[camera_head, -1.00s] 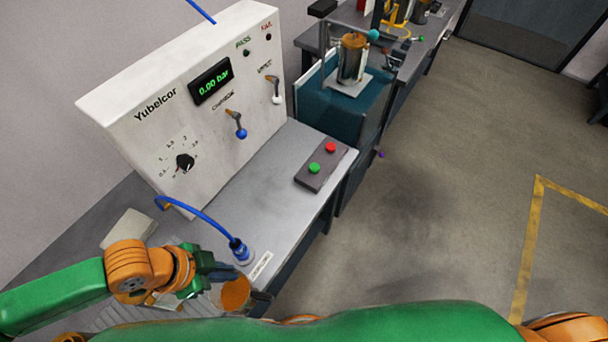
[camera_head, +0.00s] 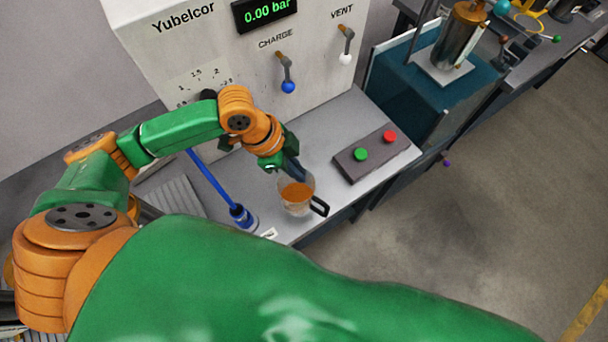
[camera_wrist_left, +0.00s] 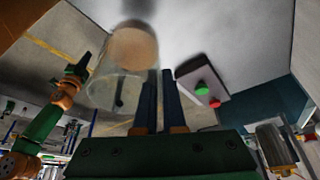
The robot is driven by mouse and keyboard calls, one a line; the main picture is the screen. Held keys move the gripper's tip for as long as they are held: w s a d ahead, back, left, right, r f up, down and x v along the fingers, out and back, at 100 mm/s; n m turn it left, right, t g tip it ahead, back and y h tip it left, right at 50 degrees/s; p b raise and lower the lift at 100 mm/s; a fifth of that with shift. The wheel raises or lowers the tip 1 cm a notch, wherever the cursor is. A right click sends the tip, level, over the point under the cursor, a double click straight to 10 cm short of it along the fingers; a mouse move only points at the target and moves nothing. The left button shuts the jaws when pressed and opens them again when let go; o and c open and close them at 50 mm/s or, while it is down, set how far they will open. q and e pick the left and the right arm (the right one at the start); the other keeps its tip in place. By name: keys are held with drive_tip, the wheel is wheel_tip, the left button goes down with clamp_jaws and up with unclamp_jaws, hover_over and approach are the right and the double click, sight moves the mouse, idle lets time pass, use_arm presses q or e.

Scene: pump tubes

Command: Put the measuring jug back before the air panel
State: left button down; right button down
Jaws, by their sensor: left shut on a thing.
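The clear measuring jug (camera_head: 297,208) holds orange-brown liquid, and its black handle points right. My left gripper (camera_head: 287,168) is shut on the jug's side nearer the panel. The jug is roughly upright over the grey bench before the white air panel (camera_head: 210,52); whether its base touches the bench I cannot tell. In the left wrist view the jug (camera_wrist_left: 112,90) shows beside the finger pair (camera_wrist_left: 160,105). My right arm's gripper (camera_wrist_left: 79,66) shows small at the left there; its jaws are too small to judge.
A button box (camera_head: 372,157) with green and red buttons lies right of the jug. A blue hose ends in a blue fitting (camera_head: 241,217) to its left. Charge (camera_head: 287,82) and vent (camera_head: 346,52) levers stick out of the panel. The bench's front edge is close to the jug.

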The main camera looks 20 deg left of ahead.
use_arm(q)
drive_tip(key=f, duration=0.1)
drive_tip(key=w+f, duration=0.1)
drive_tip(key=f, duration=0.1)
drive_tip(key=w+f, duration=0.1)
drive_tip(key=f, duration=0.1)
drive_tip(key=shift+d+f, duration=0.1)
drive_tip(key=shift+d, duration=0.15)
drive_tip(key=shift+f, duration=0.35)
drive_tip(key=shift+f, duration=0.1)
drive_tip(key=c, duration=1)
unclamp_jaws()
drive_tip(key=shift+r+p, duration=0.2)
drive_tip(key=shift+p, duration=0.1)
drive_tip(key=v, duration=1.2)
drive_tip(key=shift+f, duration=0.15)
